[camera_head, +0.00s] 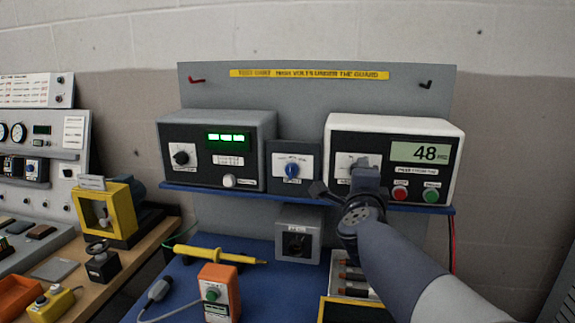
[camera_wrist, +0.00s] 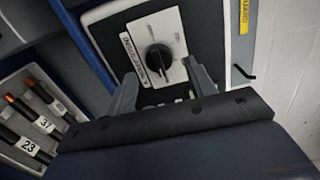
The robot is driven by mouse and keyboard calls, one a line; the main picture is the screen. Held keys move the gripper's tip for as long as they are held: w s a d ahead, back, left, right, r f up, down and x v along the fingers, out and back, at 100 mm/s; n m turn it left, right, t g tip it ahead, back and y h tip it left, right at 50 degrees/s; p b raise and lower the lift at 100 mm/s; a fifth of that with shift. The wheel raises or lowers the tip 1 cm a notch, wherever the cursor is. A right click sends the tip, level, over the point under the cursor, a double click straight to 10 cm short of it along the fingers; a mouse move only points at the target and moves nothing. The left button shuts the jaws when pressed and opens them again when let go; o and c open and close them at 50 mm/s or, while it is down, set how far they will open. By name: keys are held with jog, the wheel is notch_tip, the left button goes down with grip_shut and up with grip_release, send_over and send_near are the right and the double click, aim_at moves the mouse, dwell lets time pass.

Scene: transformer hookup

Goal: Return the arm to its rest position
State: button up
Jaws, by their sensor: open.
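My gripper (camera_head: 342,178) is at the end of my raised arm, in front of the white-cased instrument (camera_head: 455,130) on the blue shelf. Its fingers are open and hold nothing. In the wrist view my gripper (camera_wrist: 162,72) has a finger on either side of a black rotary knob (camera_wrist: 159,57) on a pale label plate. The knob lies beyond the fingertips, and I cannot tell how wide the gap to it is. In the head view my gripper partly hides this knob's plate.
The instrument's display (camera_head: 424,153) reads 48, above red and green buttons. An orange handset (camera_head: 219,289) and yellow probe (camera_head: 218,256) are on the blue bench. A rack of numbered leads (camera_wrist: 35,122) is below.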

jog(key=shift+s+a+r+n+p, duration=0.15)
jog(key=shift+s+n+p, duration=0.85)
jog(key=shift+n, duration=1.05)
jog(key=shift+s+a+n+p, duration=0.25)
jog(key=shift+s+n+p, duration=0.35)
jog(key=shift+n+p, duration=1.1)
jog(key=shift+s+a+r+n+p, duration=0.15)
jog(key=shift+s+n+p, duration=0.7)
jog(key=shift+n, duration=1.5)
jog(key=shift+f, duration=0.1)
